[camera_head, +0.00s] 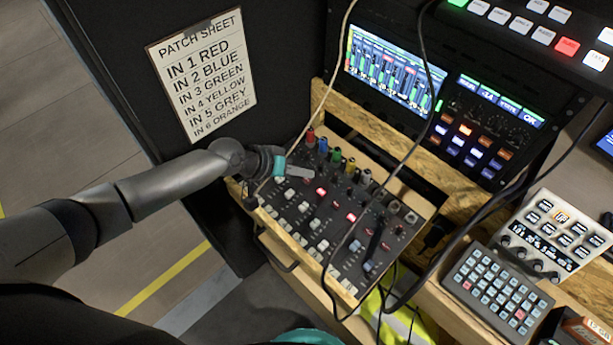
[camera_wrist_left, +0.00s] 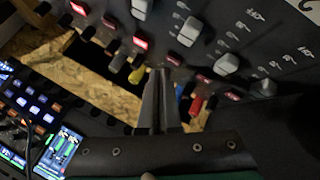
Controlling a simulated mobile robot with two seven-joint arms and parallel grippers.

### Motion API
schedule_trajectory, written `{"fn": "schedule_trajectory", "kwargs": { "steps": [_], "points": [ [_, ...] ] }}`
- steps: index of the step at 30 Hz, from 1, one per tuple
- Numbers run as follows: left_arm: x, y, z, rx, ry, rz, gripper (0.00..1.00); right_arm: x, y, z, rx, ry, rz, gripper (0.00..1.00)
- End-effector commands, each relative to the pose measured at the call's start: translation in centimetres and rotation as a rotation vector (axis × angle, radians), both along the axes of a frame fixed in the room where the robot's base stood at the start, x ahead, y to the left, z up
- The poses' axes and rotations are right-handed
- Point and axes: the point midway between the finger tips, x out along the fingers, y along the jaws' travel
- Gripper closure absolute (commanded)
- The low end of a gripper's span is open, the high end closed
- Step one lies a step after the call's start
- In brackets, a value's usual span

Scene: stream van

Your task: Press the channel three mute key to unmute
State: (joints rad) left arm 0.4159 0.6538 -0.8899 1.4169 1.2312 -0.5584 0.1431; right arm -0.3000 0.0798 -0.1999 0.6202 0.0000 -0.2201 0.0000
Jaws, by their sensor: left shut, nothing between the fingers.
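The black mixer (camera_head: 290,230) stands in a wooden frame, with coloured plugs along its far edge and two red-lit keys. The first lit key (camera_head: 321,191) is nearer my left gripper; the second lit key (camera_head: 351,217) is farther right. In the left wrist view both also glow, one lit key (camera_wrist_left: 113,40) and another (camera_wrist_left: 78,8) at upper left. I cannot read which is channel three's. My left gripper (camera_head: 308,174) is shut and empty, over the mixer's plug side, just short of the nearer lit key. Contact is not visible. The fingers (camera_wrist_left: 160,75) hide part of the plug row.
Thin cables (camera_head: 425,80) hang across the mixer's right side. A patch sheet (camera_head: 203,72) is on the dark panel behind. A lit screen (camera_head: 394,72) stands behind the mixer, and a keypad (camera_head: 497,292) lies at right. Plugs (camera_wrist_left: 196,106) stand near the fingers.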

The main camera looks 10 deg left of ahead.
Motion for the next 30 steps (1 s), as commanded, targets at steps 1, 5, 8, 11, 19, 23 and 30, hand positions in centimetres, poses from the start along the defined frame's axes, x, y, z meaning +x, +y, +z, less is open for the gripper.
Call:
{"fn": "schedule_trajectory", "kwargs": {
  "steps": [1,5,8,11,19,23,30],
  "points": [
    [0.0,0.0,0.4,0.000,0.000,0.000,1.00,0.0,0.0,0.3,0.000,0.000,0.000,1.00],
    [0.0,0.0,1.6,0.000,0.000,0.000,1.00,0.0,0.0,1.4,0.000,0.000,0.000,1.00],
    [0.0,0.0,2.7,-0.001,0.000,-0.001,1.00,0.0,0.0,2.5,0.000,0.000,0.000,1.00],
    [0.0,0.0,3.7,-0.001,0.000,-0.001,1.00,0.0,0.0,3.4,0.000,0.000,0.000,1.00],
    [0.0,0.0,6.0,-0.001,-0.001,0.000,1.00,0.0,0.0,5.6,0.000,0.000,0.000,1.00],
    [0.0,0.0,6.0,-0.001,0.000,-0.001,1.00,0.0,0.0,5.5,0.000,0.000,0.000,1.00],
    [-0.4,-0.4,5.8,0.000,0.001,-0.010,1.00,0.0,0.0,5.4,0.000,0.000,0.000,1.00]
  ]
}}
